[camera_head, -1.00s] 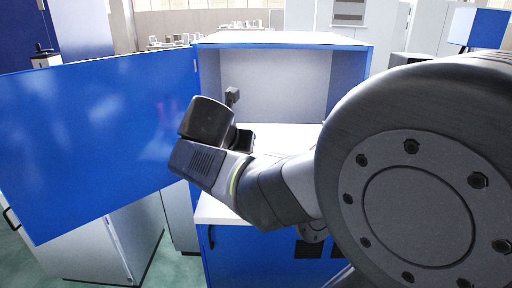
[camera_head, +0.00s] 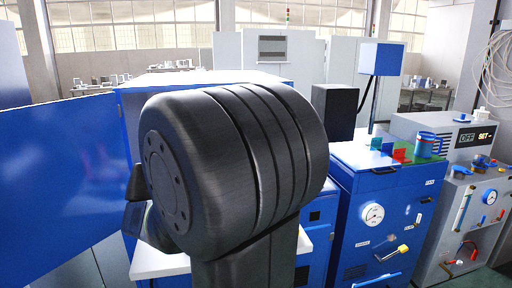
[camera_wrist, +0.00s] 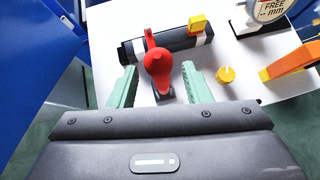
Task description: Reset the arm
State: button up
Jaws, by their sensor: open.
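My gripper (camera_wrist: 158,88) shows in the wrist view with its two green fingers apart. A red knob or handle (camera_wrist: 158,66) appears between and beyond the fingers, and I cannot tell whether they touch it. In the head view a large black joint of my arm fills the middle, and my gripper is hidden there.
The wrist view shows a dark bar (camera_wrist: 178,42), a yellow knob (camera_wrist: 226,74), an orange part (camera_wrist: 288,62) and a dial gauge (camera_wrist: 268,10) on a white surface. In the head view a blue door (camera_head: 60,190) stands left; a blue machine (camera_head: 345,215) and grey unit (camera_head: 455,135) stand right.

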jog(key=x, duration=0.5)
jog(key=shift+s+r, duration=0.1)
jog(key=v, duration=1.4)
jog(key=x, duration=1.3)
jog(key=shift+w+f, duration=0.2)
jog(key=shift+f, duration=0.1)
jog(key=shift+w+d+f+b, duration=0.15)
jog(key=shift+w+f+b, duration=0.1)
jog(key=shift+b, duration=0.2)
jog(key=shift+s+r+t+b, duration=0.15)
jog(key=shift+s+t+b, duration=0.25)
jog(key=shift+s, duration=0.1)
jog(key=shift+t+b, duration=0.3)
jog(key=shift+b, duration=0.1)
